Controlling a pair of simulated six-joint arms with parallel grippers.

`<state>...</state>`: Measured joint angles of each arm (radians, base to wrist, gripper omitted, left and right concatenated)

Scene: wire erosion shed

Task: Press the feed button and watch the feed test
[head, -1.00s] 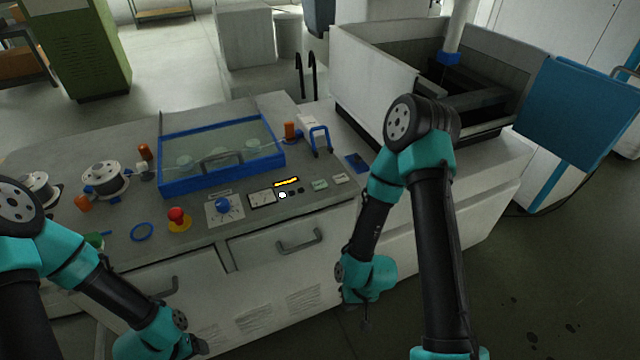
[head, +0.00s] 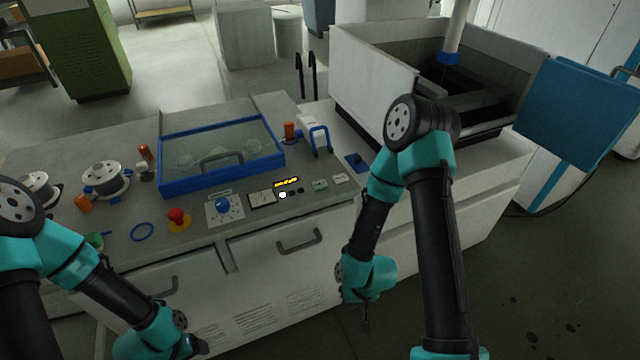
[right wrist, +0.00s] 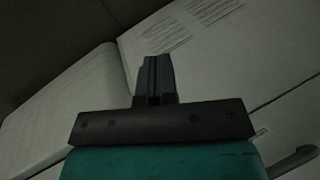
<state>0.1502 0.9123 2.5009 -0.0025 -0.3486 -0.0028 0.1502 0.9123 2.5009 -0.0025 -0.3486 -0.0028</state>
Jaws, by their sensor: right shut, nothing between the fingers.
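The control panel sits on the front of the grey bench. It has a small yellow-lit display (head: 286,183), a bright white round button (head: 282,195) with small black buttons (head: 296,191) beside it, and a white gauge (head: 262,197). I cannot read which one is the feed button. A blue-framed glass lid (head: 222,188) is shut over a compartment behind the panel. My right gripper (head: 366,325) hangs low in front of the bench, apart from the panel. Its fingers (right wrist: 153,78) are shut and empty in the right wrist view. My left gripper (head: 198,346) is low at the bottom edge, its fingers unclear.
A red mushroom button (head: 178,215), a blue knob (head: 222,204) and a blue ring (head: 142,232) are left of the display. White spools (head: 105,178) stand further left. A drawer handle (head: 299,241) sticks out in front. An open tank (head: 370,60) stands back right.

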